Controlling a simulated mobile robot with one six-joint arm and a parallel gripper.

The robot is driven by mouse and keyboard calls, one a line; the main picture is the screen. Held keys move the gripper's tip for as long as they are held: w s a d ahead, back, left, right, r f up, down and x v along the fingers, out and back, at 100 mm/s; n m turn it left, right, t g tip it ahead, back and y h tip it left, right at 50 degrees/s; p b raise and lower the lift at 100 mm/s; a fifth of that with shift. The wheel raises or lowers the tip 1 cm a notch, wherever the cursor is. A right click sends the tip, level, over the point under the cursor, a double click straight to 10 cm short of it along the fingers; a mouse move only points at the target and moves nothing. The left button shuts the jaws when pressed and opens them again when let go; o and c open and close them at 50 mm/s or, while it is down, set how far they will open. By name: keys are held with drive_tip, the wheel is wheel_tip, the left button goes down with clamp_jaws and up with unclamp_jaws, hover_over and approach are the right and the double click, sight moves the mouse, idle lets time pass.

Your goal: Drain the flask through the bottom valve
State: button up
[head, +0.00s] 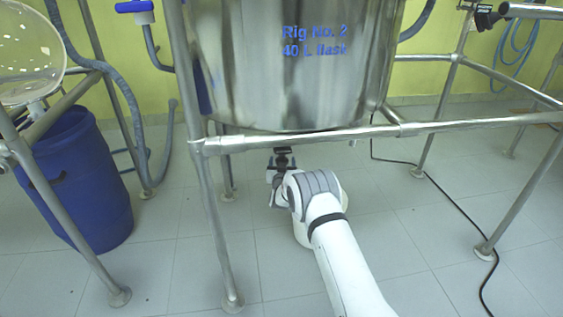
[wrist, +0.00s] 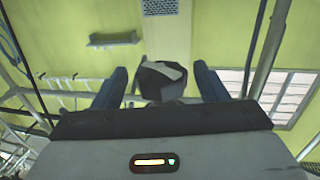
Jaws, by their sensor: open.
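The flask is a large shiny steel vessel (head: 290,80) labelled "Rig No. 2 40 L flask", held in a tubular frame in the head view. My gripper (head: 283,153) is just below the vessel's underside, behind the front rail. In the wrist view my gripper (wrist: 158,85) is open, with one dark blue finger on each side. A dark faceted block with a light grey bar across it (wrist: 163,80) shows between the fingers, with gaps on both sides. It may be the bottom valve; I cannot tell its depth or any contact. No valve is visible under the vessel in the head view.
A horizontal steel rail (head: 300,137) crosses above my arm. A blue barrel (head: 78,180) and a round glass vessel (head: 28,50) are at the left. A blue-handled valve (head: 134,6) is at the upper left. A black cable (head: 445,187) lies on the right; the tiled floor is otherwise mostly clear.

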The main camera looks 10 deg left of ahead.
drive_tip(key=shift+w+a+b, duration=0.2)
drive_tip(key=shift+w+b, duration=0.15)
drive_tip(key=shift+w, duration=0.95)
drive_tip(key=shift+c, duration=0.5)
drive_tip(key=c, duration=0.9)
